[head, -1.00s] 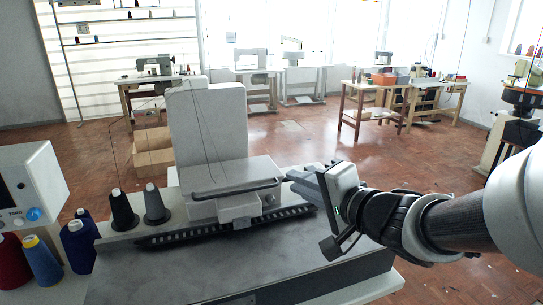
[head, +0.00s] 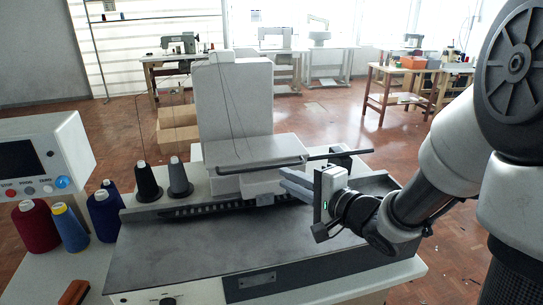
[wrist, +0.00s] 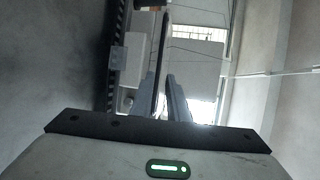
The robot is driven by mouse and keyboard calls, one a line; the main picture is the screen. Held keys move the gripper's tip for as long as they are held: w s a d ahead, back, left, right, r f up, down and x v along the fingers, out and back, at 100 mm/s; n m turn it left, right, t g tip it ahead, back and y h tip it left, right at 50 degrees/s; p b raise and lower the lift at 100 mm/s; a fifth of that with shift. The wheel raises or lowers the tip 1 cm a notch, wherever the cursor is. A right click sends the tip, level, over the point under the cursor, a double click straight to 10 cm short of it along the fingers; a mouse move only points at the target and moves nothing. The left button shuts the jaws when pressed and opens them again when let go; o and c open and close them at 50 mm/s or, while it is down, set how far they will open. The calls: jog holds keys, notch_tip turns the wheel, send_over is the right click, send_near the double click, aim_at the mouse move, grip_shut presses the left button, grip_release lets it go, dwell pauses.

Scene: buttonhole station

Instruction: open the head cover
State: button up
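The buttonhole machine stands on the table, with a tall pale column and a pale head cover (head: 250,151) in front of it. The cover looks down and closed. A dark bar handle (head: 262,167) runs along its front edge, and a dark rod (head: 338,154) sticks out to the right. My gripper (head: 283,178) is just right of the head's front, below the rod, with its two grey fingers pointing left and apart. In the wrist view the gripper (wrist: 162,78) is open, with a dark bar (wrist: 160,55) ahead between the fingertips. I see no clear contact.
Two dark thread cones (head: 148,182) stand left of the head, and coloured cones (head: 36,226) stand farther left beside a control box (head: 45,160). The grey machine bed (head: 220,245) in front is clear. Other sewing tables are far behind.

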aim_at(264, 168)
jog(key=b+x, duration=0.1)
jog(key=x, duration=0.8)
jog(key=shift+f+b, duration=0.1)
jog(key=shift+b, duration=0.25)
grip_shut()
dwell(0.8)
